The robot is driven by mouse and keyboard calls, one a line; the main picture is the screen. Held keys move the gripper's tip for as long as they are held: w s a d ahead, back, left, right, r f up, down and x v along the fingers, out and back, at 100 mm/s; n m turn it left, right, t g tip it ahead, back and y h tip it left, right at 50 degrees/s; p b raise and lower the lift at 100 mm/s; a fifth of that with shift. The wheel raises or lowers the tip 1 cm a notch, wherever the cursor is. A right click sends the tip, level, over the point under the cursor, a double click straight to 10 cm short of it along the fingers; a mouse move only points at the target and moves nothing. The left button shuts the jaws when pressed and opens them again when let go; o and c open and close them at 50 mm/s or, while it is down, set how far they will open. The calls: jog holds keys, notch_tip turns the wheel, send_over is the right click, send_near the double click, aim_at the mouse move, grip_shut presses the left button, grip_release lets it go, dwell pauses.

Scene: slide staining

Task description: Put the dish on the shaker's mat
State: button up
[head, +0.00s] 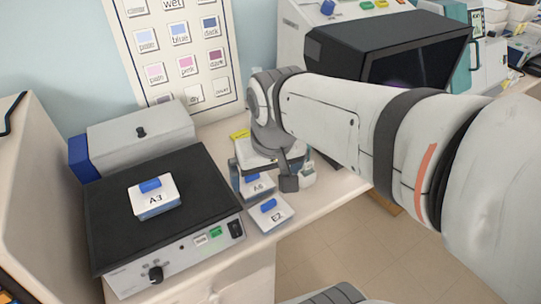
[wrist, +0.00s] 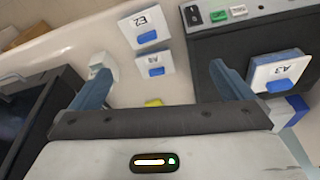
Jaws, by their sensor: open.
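The shaker's black mat (head: 105,225) lies at the left in the head view; it also shows at the upper right in the wrist view (wrist: 215,55). A white dish with a blue handle, labelled A3 (head: 157,203), sits on it. Two similar dishes stand on the bench right of the shaker: A6 (head: 258,190), partly hidden by my gripper, and E2 (head: 270,214) in front of it. The wrist view shows A3 (wrist: 272,75), A6 (wrist: 155,57) and E2 (wrist: 147,27). My gripper (wrist: 161,72) is open and empty, with A6 and E2 showing between its fingers.
A grey box (head: 140,130) with a blue end stands behind the shaker. A dark-fronted machine (head: 385,45) stands at the back right. A yellow item (head: 240,134) lies behind my gripper. The mat is clear around A3. The bench's front edge is close to E2.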

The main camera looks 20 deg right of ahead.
jog(key=shift+t, duration=0.3)
jog(key=s+d+f, duration=0.2)
jog(key=s+d, duration=0.1)
jog(key=shift+s, duration=0.15)
jog(key=shift+c, duration=0.2)
